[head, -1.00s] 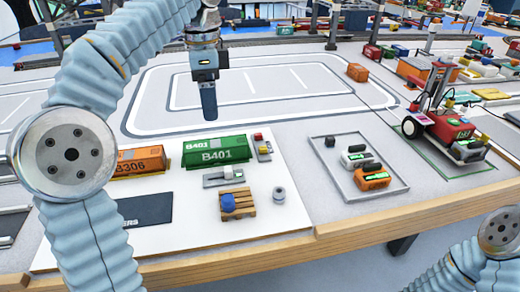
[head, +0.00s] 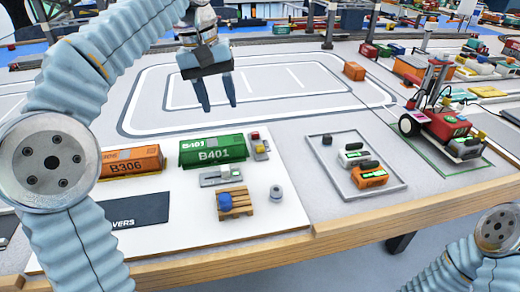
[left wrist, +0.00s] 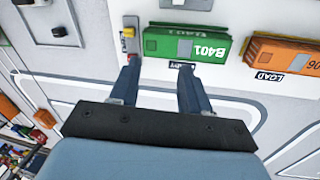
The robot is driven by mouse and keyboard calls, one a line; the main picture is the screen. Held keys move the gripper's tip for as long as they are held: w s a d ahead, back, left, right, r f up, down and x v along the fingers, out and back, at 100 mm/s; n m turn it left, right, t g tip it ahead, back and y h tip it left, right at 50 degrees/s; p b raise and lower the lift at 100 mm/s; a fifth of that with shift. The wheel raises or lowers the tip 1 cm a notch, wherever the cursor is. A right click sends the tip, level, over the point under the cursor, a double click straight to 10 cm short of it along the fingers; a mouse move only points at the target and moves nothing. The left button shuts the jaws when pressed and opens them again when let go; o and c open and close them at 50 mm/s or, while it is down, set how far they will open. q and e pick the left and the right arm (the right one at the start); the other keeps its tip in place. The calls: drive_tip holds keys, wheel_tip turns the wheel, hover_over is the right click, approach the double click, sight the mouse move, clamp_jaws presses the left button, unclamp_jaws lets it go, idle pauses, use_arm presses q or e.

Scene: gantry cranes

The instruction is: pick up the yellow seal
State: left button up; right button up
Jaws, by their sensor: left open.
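The yellow seal (head: 261,148) is a small piece in a narrow grey holder (head: 264,157), with a red piece behind it, just right of the green B401 container (head: 213,151). The seal also shows in the left wrist view (left wrist: 128,32), at the top, beyond the left fingertip. My left gripper (head: 218,106) is open and empty, fingers pointing down, above and behind the green container. In the left wrist view, its fingertips (left wrist: 157,64) reach toward the green container's edge and the red piece. My right gripper is out of view; only part of my right arm shows.
An orange B306 container (head: 130,163) stands left of the green one. In front are a small grey device (head: 221,177), a wooden pallet (head: 238,207) with a blue item and a grey ring (head: 276,194). A tray (head: 385,190) and a red vehicle (head: 447,130) are to the right.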

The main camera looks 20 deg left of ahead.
use_arm(q)
drive_tip(key=d+n+h, duration=0.1)
drive_tip(key=n, duration=0.7)
drive_tip(key=n+t+h+b, duration=0.1)
drive_tip(key=n+b, duration=0.2)
drive_tip(key=n, duration=0.9)
hover_over(260, 147)
drive_tip(key=s+a, duration=0.2)
wheel_tip(260, 147, down, 7)
drive_tip(key=shift+w+a+r, duration=0.1)
drive_tip(key=x, duration=0.5)
drive_tip(key=shift+w+f, duration=0.35)
clamp_jaws()
